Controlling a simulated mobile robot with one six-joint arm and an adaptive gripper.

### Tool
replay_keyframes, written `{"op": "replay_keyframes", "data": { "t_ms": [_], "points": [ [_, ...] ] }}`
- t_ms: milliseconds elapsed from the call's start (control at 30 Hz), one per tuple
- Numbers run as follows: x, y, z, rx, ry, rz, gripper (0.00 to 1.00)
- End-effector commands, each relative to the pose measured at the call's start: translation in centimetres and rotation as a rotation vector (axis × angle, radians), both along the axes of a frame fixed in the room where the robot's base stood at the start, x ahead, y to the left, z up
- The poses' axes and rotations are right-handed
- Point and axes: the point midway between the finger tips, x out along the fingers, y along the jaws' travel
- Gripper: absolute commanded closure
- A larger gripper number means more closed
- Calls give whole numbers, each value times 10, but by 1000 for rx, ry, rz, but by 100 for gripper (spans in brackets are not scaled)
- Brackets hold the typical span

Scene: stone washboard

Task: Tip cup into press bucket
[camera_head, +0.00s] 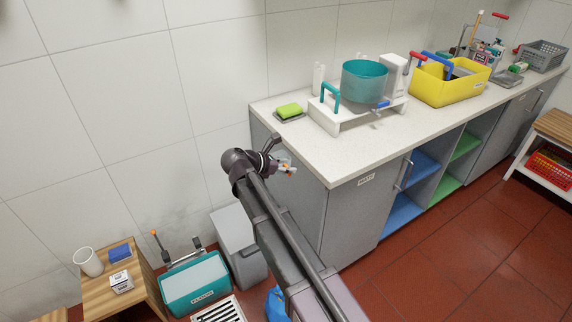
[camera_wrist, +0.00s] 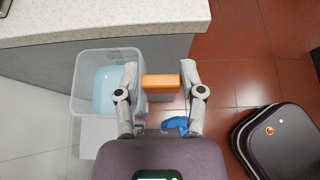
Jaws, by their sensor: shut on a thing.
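My gripper (camera_wrist: 163,92) is shut on the orange handle (camera_wrist: 161,81) of a clear, translucent cup (camera_wrist: 84,68). The cup is upright beside the left finger in the wrist view, with light blue liquid inside. In the head view my gripper (camera_head: 281,163) is in the air at the left end of the counter, and it mostly hides the cup. A teal bucket (camera_head: 197,299) with a front label, a grey press frame and an orange-tipped lever stands on the floor at lower left, apart from the cup. It looks like the press bucket.
A grey bin (camera_head: 237,230) stands between the teal bucket and the counter (camera_head: 345,165). A wooden stool (camera_head: 138,268) with a white container (camera_head: 88,262) is left of the bucket. A blue item (camera_head: 275,304) lies on the floor. A teal pot (camera_head: 362,85) and yellow tub (camera_head: 440,88) stand on the counter.

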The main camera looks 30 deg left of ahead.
Motion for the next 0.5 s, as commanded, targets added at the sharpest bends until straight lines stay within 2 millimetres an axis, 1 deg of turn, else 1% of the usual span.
{"op": "replay_keyframes", "data": {
  "t_ms": [267,500],
  "points": [
    [0,0,7,0,0,0,98],
    [0,0,26,0,0,0,98]
  ]
}}
